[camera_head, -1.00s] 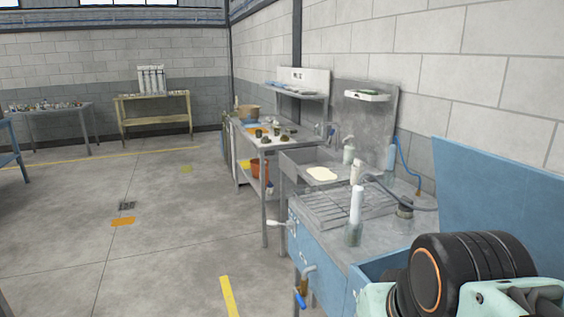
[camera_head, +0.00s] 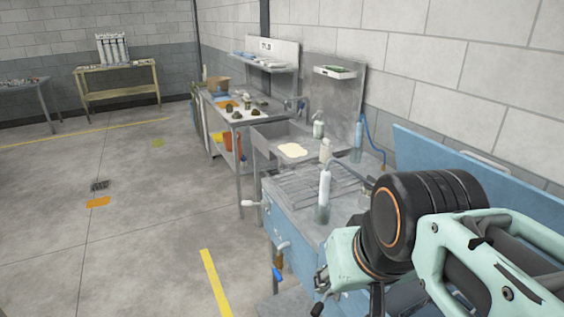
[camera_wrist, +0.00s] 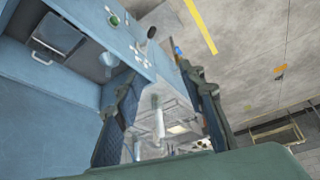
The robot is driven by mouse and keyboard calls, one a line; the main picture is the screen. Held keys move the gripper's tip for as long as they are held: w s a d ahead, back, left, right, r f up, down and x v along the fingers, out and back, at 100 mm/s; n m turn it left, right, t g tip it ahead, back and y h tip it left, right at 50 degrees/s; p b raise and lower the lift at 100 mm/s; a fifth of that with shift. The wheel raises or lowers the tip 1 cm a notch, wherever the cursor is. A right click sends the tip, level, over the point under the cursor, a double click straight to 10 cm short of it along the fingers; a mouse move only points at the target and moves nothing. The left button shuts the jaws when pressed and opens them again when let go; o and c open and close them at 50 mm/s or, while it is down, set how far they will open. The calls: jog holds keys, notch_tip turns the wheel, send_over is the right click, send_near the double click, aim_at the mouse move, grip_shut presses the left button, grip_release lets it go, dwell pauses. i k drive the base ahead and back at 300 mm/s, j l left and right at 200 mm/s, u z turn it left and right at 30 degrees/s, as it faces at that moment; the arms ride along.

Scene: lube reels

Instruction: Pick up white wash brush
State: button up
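A slim white upright item that looks like the white wash brush (camera_head: 323,190) stands on the metal drainboard, with a grey-green lower end. In the wrist view, a white upright item (camera_wrist: 158,120), probably the same one, shows beyond and between my fingers, apart from them. My gripper (camera_wrist: 161,88) is open and empty, with dark finger pads set wide apart. In the head view my arm is at the lower right, to the right of the brush and over the blue cabinet. The gripper's fingers are mostly hidden there.
The sink (camera_head: 270,135) lies behind the drainboard (camera_head: 295,185), with a white bottle (camera_head: 326,150) and a pump bottle (camera_head: 318,128) near it. A blue panel (camera_head: 465,165) stands along the wall at right.

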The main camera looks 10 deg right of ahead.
aim_at(325, 175)
jog(key=j+z, duration=0.1)
jog(key=z, duration=0.9)
jog(key=i+j+z, duration=0.1)
jog(key=j+z, duration=1.05)
jog(key=j, duration=0.8)
jog(key=k+j+z, duration=0.1)
jog(key=j, duration=0.35)
jog(key=k+j, duration=0.1)
jog(key=j, duration=0.35)
jog(key=j+z, duration=0.05)
